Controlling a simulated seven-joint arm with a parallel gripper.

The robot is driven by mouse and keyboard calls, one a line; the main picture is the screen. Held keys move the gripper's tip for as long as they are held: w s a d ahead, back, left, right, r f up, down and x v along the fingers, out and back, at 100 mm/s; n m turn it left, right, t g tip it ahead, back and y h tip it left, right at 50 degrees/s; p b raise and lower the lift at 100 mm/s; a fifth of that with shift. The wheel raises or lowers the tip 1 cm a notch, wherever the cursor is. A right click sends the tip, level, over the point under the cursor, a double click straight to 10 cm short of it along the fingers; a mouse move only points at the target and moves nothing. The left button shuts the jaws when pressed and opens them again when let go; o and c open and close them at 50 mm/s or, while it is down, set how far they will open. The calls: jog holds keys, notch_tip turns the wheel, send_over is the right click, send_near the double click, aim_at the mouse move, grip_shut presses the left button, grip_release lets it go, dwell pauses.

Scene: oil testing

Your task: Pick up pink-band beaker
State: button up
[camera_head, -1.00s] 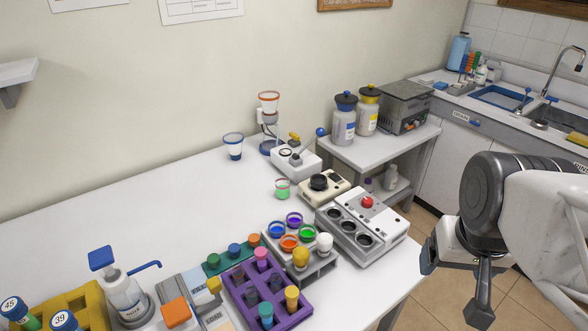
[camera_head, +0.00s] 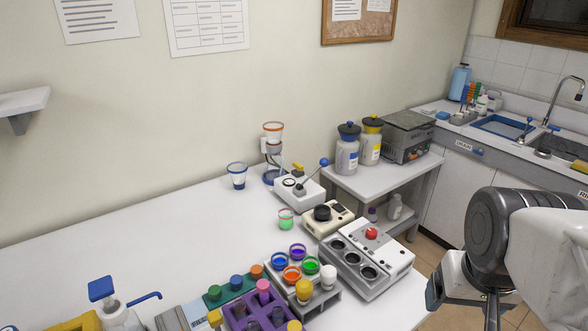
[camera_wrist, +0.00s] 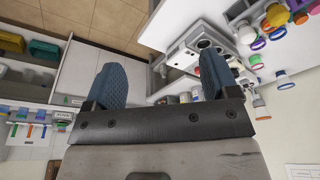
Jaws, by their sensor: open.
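A small clear beaker (camera_head: 286,219) with a pinkish-red rim and green in its lower part stands upright on the white table, left of a cream device with a black knob. It is the likeliest pink-band beaker, but its band is too small to be sure of. My gripper (camera_wrist: 163,82) is open and empty, with two blue pads wide apart in the wrist view. In the head view it hangs at the lower right, off the table's right edge and well apart from the beaker. I cannot tell which item in the tilted wrist view is this beaker.
A blue-rimmed beaker (camera_head: 237,175) and an orange-rimmed funnel (camera_head: 273,130) stand behind. A white three-well device (camera_head: 352,258) with a red button lies between beaker and arm. Open colored pots (camera_head: 292,274) and a purple rack (camera_head: 240,312) are in front.

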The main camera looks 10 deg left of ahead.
aim_at(281, 223)
jog(key=shift+w, duration=0.1)
jog(key=w+a+f+n+h, duration=0.2)
jog(key=w+a+n, duration=0.25)
jog(key=w, duration=0.35)
jog(key=w+a+f+n+t+h, duration=0.1)
jog(key=w+a+f+n+h, duration=0.2)
jog(key=w+n, duration=0.4)
jog(key=w+a+f+n+h, duration=0.2)
jog(key=w+a+n, duration=0.15)
jog(key=w, duration=0.55)
jog(key=w+a+f+n+t, duration=0.3)
jog(key=a+f+n, duration=0.2)
jog(key=a, duration=0.4)
jog(key=w+a+f+n+t, duration=0.2)
jog(key=w+a+f+n, duration=0.2)
jog(key=a, duration=0.6)
jog(key=w+a+f+n+t+y, duration=0.1)
jog(key=w+a+f+n+t, duration=0.2)
jog(key=a+f+n, duration=0.4)
jog(key=shift+w+a+f+t, duration=0.15)
jog(key=shift+w+a, duration=0.25)
jog(key=shift+a, duration=0.25)
jog(key=shift+w+a+t, duration=0.15)
jog(key=shift+w+a, duration=0.2)
jog(key=shift+a, duration=0.25)
jog(key=shift+x, duration=1.35)
